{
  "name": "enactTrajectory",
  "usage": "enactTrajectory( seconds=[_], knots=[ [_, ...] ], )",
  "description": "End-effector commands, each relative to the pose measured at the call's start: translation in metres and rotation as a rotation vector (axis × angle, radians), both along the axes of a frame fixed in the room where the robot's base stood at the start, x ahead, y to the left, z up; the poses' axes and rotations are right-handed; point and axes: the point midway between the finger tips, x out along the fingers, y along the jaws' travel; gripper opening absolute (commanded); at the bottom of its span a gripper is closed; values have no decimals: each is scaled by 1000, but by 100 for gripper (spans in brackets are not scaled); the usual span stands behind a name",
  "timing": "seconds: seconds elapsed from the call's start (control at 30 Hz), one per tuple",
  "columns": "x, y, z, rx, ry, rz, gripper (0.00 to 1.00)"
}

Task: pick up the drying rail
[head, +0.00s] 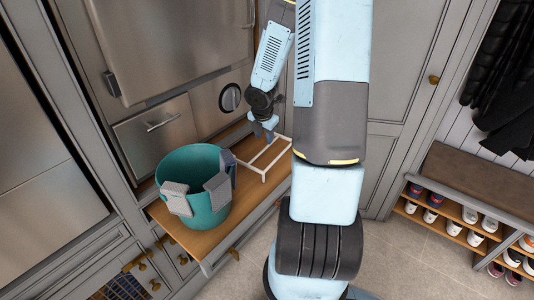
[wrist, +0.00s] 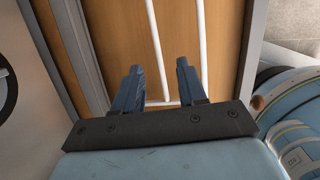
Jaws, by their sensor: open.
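The drying rail (head: 264,163) is a white frame of thin bars on the wooden bench top, to the right of the teal bucket. In the wrist view its long white bars (wrist: 158,50) run up the picture, with a crossbar low down near the fingers. My gripper (head: 264,135) is over the far end of the rail. In the wrist view my gripper (wrist: 160,80) has its two blue fingers apart, with one long bar showing between them. Whether a finger touches the rail I cannot tell. Part of the rail is hidden behind my arm in the head view.
A teal bucket (head: 178,165) with grey cloth-like pieces over its rim stands on the wooden bench top (head: 188,238).

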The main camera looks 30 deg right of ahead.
Motion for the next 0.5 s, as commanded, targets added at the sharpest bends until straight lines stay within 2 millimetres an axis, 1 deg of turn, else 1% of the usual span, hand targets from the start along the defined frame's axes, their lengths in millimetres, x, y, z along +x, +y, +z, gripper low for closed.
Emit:
enactTrajectory(
  seconds=[0.3, 0.5],
  knots=[
    [8, -5, -33, 0, 2, 2, 41],
    [11, -7, -46, -1, 1, 1, 41]
  ],
)
